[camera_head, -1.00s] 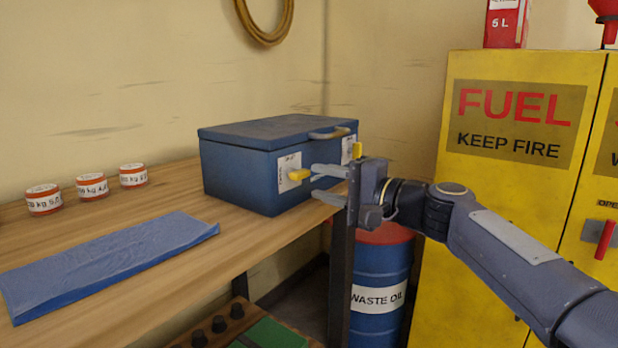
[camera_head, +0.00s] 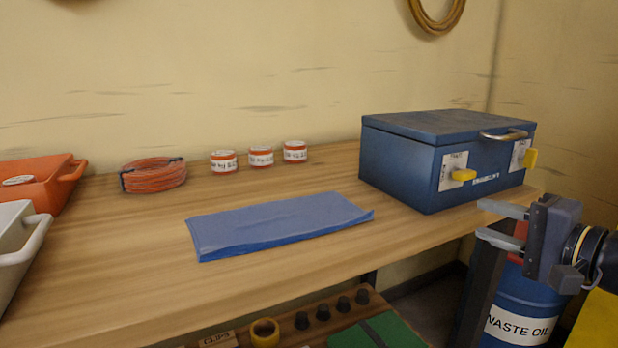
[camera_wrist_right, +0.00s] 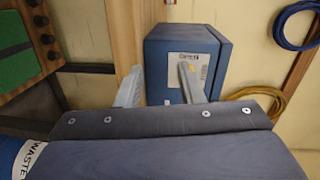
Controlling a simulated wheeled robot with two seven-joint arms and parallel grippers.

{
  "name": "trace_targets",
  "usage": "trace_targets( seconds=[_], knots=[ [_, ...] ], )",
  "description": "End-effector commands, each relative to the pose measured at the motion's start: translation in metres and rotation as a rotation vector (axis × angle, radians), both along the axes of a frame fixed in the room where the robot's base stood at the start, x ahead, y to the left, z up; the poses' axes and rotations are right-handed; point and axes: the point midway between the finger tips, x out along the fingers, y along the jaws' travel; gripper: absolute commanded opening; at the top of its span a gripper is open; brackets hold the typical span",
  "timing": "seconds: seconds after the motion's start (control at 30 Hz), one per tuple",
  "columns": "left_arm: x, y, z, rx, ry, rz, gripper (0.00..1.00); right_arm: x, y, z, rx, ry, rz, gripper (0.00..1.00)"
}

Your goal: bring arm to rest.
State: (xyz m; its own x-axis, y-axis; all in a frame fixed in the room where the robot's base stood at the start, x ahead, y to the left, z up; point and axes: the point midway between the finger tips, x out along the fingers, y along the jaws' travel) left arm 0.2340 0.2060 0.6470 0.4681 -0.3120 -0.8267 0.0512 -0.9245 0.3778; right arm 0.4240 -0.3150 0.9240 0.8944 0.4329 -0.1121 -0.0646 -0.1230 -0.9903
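My right gripper (camera_head: 502,226) is at the right of the head view, in front of the blue toolbox (camera_head: 412,178) and just off the bench's front edge. Its two fingers are spread apart with nothing between them. In the right wrist view the open fingers (camera_wrist_right: 160,88) point toward the toolbox (camera_wrist_right: 185,62), which has a white label. I cannot tell whether a finger touches the box. My left gripper is in neither view.
The wooden bench (camera_head: 130,240) holds a blue cloth (camera_head: 280,224), several small labelled tins (camera_head: 261,156), an orange coil (camera_head: 153,175) and an orange bin (camera_head: 40,182). A waste oil drum (camera_head: 520,305) stands below my right gripper. A lower shelf holds a yellow roll (camera_head: 264,332).

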Motion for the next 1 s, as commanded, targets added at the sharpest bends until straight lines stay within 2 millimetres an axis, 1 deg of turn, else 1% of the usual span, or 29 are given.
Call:
trace_targets(
  seconds=[0.03, 0.07, 0.1, 0.13, 0.17, 0.2, 0.3, 0.4, 0.5, 0.7, 0.73, 0.97, 1.0],
  knots=[
    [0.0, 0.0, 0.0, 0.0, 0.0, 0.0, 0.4, -0.013, 0.019, -0.022, -0.064, 0.039, 0.043, 0.35],
    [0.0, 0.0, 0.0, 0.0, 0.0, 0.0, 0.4, -0.022, 0.03, -0.037, -0.111, 0.067, 0.072, 0.35],
    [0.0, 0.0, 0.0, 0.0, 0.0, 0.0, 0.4, -0.035, 0.045, -0.059, -0.179, 0.104, 0.113, 0.35],
    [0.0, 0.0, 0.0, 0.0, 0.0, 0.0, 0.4, -0.046, 0.056, -0.076, -0.235, 0.132, 0.145, 0.35],
    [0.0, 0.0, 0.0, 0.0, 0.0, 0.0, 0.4, -0.057, 0.066, -0.092, -0.289, 0.157, 0.175, 0.35],
    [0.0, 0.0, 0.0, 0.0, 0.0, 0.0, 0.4, -0.071, 0.076, -0.112, -0.356, 0.188, 0.213, 0.35],
    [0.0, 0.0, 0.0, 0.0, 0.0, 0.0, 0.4, -0.101, 0.093, -0.157, -0.51, 0.249, 0.294, 0.35],
    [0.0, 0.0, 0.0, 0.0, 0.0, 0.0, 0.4, -0.128, 0.103, -0.193, -0.644, 0.295, 0.364, 0.35],
    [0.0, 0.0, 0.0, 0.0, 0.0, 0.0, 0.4, -0.152, 0.109, -0.225, -0.766, 0.33, 0.426, 0.35],
    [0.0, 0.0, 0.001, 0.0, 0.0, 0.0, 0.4, -0.195, 0.109, -0.282, -1.008, 0.386, 0.536, 0.35],
    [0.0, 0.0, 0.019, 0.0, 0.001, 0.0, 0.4, -0.192, 0.109, -0.259, -0.996, 0.384, 0.528, 0.35],
    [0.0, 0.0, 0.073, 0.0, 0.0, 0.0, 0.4, -0.191, 0.108, -0.205, -0.99, 0.384, 0.526, 0.35],
    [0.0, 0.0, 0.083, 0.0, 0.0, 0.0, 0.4, -0.19, 0.108, -0.194, -0.989, 0.385, 0.525, 0.35]
  ],
)
